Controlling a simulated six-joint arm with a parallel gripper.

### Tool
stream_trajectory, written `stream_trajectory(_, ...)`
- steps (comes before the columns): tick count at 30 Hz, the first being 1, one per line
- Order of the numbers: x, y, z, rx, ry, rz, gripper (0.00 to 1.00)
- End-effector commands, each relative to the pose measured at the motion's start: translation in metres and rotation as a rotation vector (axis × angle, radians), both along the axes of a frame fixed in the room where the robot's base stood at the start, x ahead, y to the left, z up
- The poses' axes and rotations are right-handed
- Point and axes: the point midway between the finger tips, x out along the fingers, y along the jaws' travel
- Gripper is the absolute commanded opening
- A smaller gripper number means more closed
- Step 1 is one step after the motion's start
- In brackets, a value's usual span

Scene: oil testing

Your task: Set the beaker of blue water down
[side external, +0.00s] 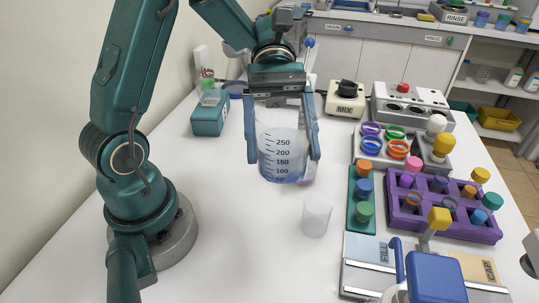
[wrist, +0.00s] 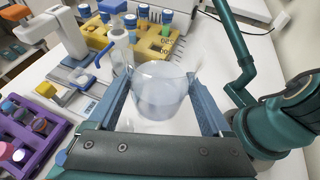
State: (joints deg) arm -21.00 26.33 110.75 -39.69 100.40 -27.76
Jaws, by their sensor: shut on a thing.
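The beaker of blue water (side external: 283,150) is clear glass with dark volume marks and pale blue liquid low inside. It is upright between the two blue fingers of my gripper (side external: 284,158), which is shut on its sides. In the side view it appears held above the white table (side external: 240,230); its exact height is hard to judge. In the wrist view the beaker (wrist: 160,92) sits between the fingers of my gripper (wrist: 160,108), and its contents look pale blue-grey.
A small empty-looking clear beaker (side external: 317,213) stands in front and right of the held one. A green rack (side external: 362,200), a purple rack (side external: 443,218) and the FILL/CAP station (side external: 375,250) are further right. A teal box (side external: 210,113) stands behind left. The left-centre table is clear.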

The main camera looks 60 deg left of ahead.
Motion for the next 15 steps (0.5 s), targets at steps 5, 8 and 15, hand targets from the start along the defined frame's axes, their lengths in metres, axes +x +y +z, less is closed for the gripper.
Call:
stream_trajectory(5,-0.002,0.000,-0.030,-0.001,0.014,-0.009,0.09)
stream_trajectory(8,-0.002,0.000,-0.040,0.000,0.011,-0.010,0.09)
stream_trajectory(15,-0.012,-0.019,-0.059,-0.002,0.011,-0.017,0.09)
